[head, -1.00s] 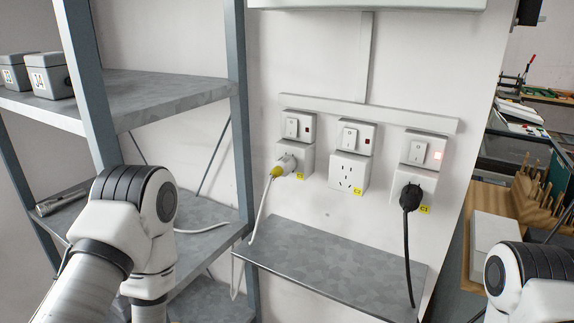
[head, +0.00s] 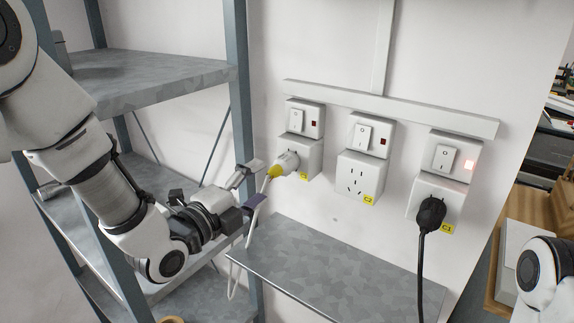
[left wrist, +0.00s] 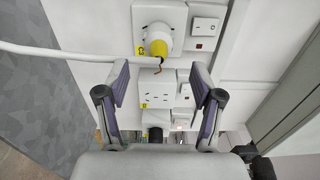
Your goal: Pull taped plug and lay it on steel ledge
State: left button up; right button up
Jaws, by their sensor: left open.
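The taped plug, white with yellow tape (head: 275,171), sits in the left wall socket (head: 313,157). Its white cable hangs down past the ledge's left end. In the left wrist view the yellow-taped plug (left wrist: 157,42) is above the fingertips, its cable running left, with a small reddish-brown strand by the tape. My left gripper (head: 250,189) is open and empty, just left of and below the plug, apart from it. It also shows in the left wrist view (left wrist: 160,78). The steel ledge (head: 325,270) is bare below the sockets. My right gripper is out of view.
The middle socket (head: 357,183) is empty. A black plug (head: 431,214) fills the right socket; its cord hangs over the ledge's right end, and a red light (head: 469,164) glows above. A grey shelf unit (head: 240,110) stands at the left, its post close to my left gripper.

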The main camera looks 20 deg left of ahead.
aim_at(284, 166)
pick_arm(q)
jog(key=shift+w+d, duration=0.2)
jog(key=shift+w, duration=0.3)
jog(key=p+x, duration=0.1)
jog(key=x, duration=0.2)
jog(key=shift+w+d+r+p, duration=0.1)
jog(key=shift+w+p, duration=0.1)
jog(key=shift+p, duration=0.2)
jog(key=x, duration=0.3)
jog(key=shift+w+f+b, duration=0.2)
jog(key=shift+f+b, duration=0.05)
jog(key=shift+b, duration=0.05)
jog(key=shift+w+d, duration=0.2)
jog(key=shift+w, duration=0.35)
jog(key=shift+r, duration=0.1)
jog(key=shift+b, duration=0.3)
